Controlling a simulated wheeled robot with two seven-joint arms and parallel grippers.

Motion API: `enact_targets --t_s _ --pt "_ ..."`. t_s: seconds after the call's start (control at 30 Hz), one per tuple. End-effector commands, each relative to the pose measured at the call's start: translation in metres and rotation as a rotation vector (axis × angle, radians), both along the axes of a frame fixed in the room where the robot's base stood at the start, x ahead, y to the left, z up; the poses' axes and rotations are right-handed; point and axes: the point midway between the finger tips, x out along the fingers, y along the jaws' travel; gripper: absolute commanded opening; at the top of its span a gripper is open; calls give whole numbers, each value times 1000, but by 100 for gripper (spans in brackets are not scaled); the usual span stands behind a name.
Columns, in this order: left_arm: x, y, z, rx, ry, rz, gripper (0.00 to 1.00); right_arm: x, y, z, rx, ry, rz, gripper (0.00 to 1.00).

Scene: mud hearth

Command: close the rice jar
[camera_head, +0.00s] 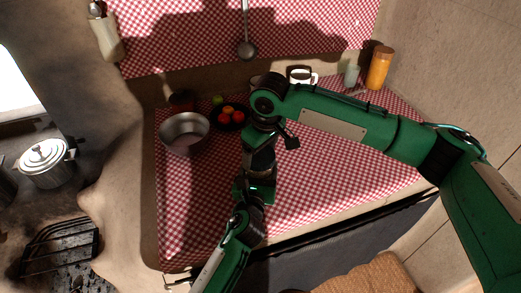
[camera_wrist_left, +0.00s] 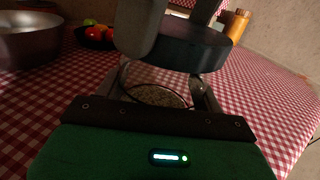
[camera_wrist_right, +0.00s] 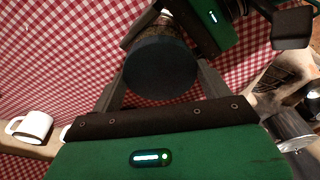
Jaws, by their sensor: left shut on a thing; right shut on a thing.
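The rice jar (camera_wrist_left: 155,95) is a clear glass jar with rice inside. In the left wrist view it stands between the fingers of my left gripper (camera_wrist_left: 160,92), which is shut on it. The dark round lid (camera_wrist_left: 178,45) is above the jar's mouth, with a gap through which rice shows. My right gripper is shut on the lid, which also shows in the right wrist view (camera_wrist_right: 160,68) between the fingers. In the head view my right gripper (camera_head: 261,155) hangs above my left one, and the arms hide most of the jar.
A metal bowl (camera_head: 184,133) and a dark plate of red and green vegetables (camera_head: 230,117) are to the left on the checked cloth. A white mug (camera_head: 302,76), a pale cup (camera_head: 351,75) and an orange jar (camera_head: 379,68) stand at the back. The cloth at right is clear.

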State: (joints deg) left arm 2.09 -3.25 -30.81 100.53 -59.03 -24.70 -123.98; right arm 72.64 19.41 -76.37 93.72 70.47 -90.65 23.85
Motion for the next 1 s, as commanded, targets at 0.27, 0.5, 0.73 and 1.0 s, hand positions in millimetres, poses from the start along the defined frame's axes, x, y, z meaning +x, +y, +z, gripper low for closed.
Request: enact_targets --t_s 0.27,0.5,0.73,1.0 --pt "0 0 -1 1 3 1 5 -2 3 0 3 1 -455 57" --pt "0 0 -1 1 3 1 5 -2 5 0 3 0 -881 57" --pt "0 0 -2 2 3 1 5 -1 7 0 3 2 -1322 57" --pt "0 0 -2 2 3 1 5 2 7 1 0 -4 -1783 57"
